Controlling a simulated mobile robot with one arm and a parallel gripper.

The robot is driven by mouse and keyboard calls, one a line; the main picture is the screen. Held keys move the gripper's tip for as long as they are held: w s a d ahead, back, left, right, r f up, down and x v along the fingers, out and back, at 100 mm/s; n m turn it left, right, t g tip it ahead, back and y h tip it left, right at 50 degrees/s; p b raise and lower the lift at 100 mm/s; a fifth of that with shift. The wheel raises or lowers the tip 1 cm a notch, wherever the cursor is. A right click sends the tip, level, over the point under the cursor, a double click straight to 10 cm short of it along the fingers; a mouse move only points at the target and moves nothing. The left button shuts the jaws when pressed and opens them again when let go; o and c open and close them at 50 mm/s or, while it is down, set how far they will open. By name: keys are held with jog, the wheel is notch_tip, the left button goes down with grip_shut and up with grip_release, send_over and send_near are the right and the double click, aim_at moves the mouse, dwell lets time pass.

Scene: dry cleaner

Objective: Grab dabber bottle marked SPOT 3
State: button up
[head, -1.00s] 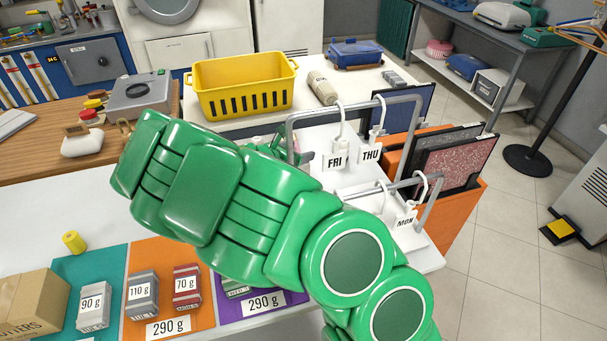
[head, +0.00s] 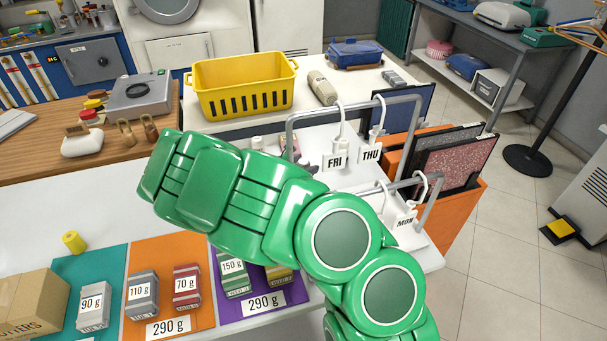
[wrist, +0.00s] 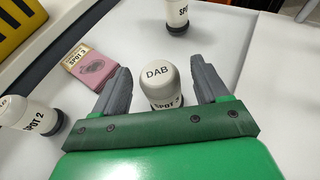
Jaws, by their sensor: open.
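In the wrist view a white dabber bottle (wrist: 159,84) marked DAB and SPOT stands between the fingers of my open gripper (wrist: 161,84). A second bottle (wrist: 32,115), marked SPOT 2, is at the left, outside the fingers. A third bottle (wrist: 178,14) stands at the top, its label cut off by the frame. A pink card (wrist: 90,69) lies beyond the left finger; its label seems to read SPOT 3.
A yellow basket (head: 243,84) stands on the white table, its corner also showing in the wrist view (wrist: 22,25). A metal rack (head: 352,111) with FRI and THU tags stands right of my arm. Small weighted boxes (head: 143,291) sit on coloured mats in front.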

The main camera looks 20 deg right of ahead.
jog(key=shift+x, duration=1.35)
jog(key=c, duration=1.1)
